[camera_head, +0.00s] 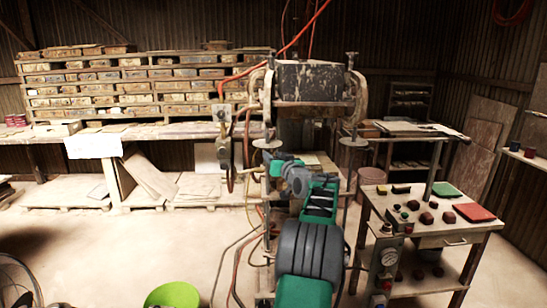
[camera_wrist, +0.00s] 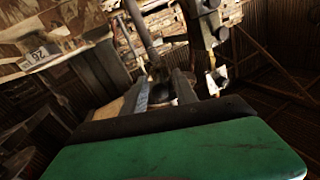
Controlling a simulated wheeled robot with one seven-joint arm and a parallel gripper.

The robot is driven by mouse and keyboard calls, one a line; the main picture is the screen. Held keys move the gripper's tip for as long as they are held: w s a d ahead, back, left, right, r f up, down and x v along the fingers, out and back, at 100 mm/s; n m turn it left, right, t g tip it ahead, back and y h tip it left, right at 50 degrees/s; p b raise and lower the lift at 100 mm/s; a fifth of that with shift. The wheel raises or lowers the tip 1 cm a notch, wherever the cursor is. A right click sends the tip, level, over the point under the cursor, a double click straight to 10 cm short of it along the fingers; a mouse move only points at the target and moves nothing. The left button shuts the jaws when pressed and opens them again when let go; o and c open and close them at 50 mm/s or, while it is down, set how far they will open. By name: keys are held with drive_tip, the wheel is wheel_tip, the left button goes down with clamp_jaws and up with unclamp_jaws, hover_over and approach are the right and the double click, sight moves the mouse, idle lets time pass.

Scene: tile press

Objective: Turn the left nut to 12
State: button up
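The press (camera_head: 308,82) stands in the middle of the head view, with a rod and a pale round disc low on each side. The left nut appears to be the left disc (camera_head: 267,143); its number marks are too small to read. My gripper (camera_head: 276,163) is just below it, partly hidden by my green and grey arm. In the wrist view my gripper (camera_wrist: 162,88) has its two fingers apart. A dark rod (camera_wrist: 140,35) comes down toward them, and a dark rounded piece (camera_wrist: 160,93) shows between them. I cannot see clear contact.
A metal fitting with hoses (camera_head: 223,150) hangs left of the press. A control table (camera_head: 425,240) with tiles and buttons stands right. Shelves of molds (camera_head: 140,85) line the back. A green bucket (camera_head: 172,295) and a fan (camera_head: 18,285) stand on the floor at front left.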

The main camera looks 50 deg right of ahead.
clamp_jaws()
idle(1.1)
